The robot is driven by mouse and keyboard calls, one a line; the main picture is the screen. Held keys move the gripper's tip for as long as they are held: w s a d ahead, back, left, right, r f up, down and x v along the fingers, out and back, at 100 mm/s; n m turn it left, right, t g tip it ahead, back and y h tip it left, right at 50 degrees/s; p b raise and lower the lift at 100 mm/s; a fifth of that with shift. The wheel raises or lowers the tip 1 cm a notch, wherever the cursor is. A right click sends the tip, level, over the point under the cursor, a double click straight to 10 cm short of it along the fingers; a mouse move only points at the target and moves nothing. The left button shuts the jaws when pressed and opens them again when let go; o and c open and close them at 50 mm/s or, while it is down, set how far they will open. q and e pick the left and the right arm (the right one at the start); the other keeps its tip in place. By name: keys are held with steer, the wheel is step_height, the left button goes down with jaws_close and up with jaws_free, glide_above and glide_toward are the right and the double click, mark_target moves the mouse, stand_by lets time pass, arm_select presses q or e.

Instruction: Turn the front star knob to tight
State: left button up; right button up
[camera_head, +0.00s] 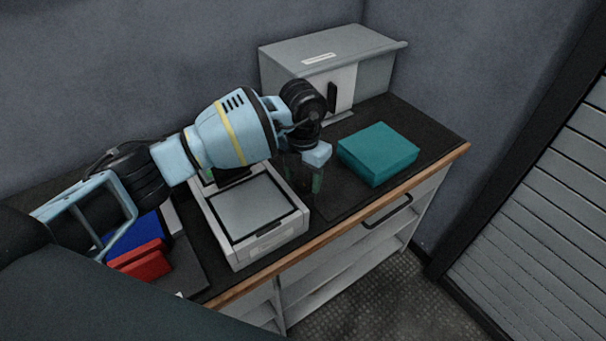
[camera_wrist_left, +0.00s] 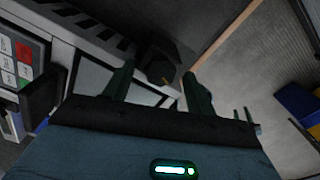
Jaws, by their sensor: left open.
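A dark knob-like part (camera_wrist_left: 160,68) with a small orange-yellow mark shows in the left wrist view. It lies between and beyond my left fingertips; whether they touch it I cannot tell. I take it for the front star knob. In the head view it is hidden or too dark to make out near my left gripper (camera_head: 303,182). My left gripper is open, with two dark green fingers, and it also shows in the left wrist view (camera_wrist_left: 160,76). It is at the right side of a white-framed device (camera_head: 243,250) with a grey top plate. My right gripper is not in view.
A teal box (camera_head: 378,153) lies right of my left gripper. A grey cabinet (camera_head: 333,55) stands at the back. Red (camera_head: 140,262) and blue (camera_head: 148,228) items lie at the left. The counter's wooden front edge (camera_head: 340,227) is close by. A panel with coloured keys (camera_wrist_left: 22,60) shows in the wrist view.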

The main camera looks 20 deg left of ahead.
arm_select(q)
steer(key=shift+c, duration=0.3)
steer(key=c, duration=0.9)
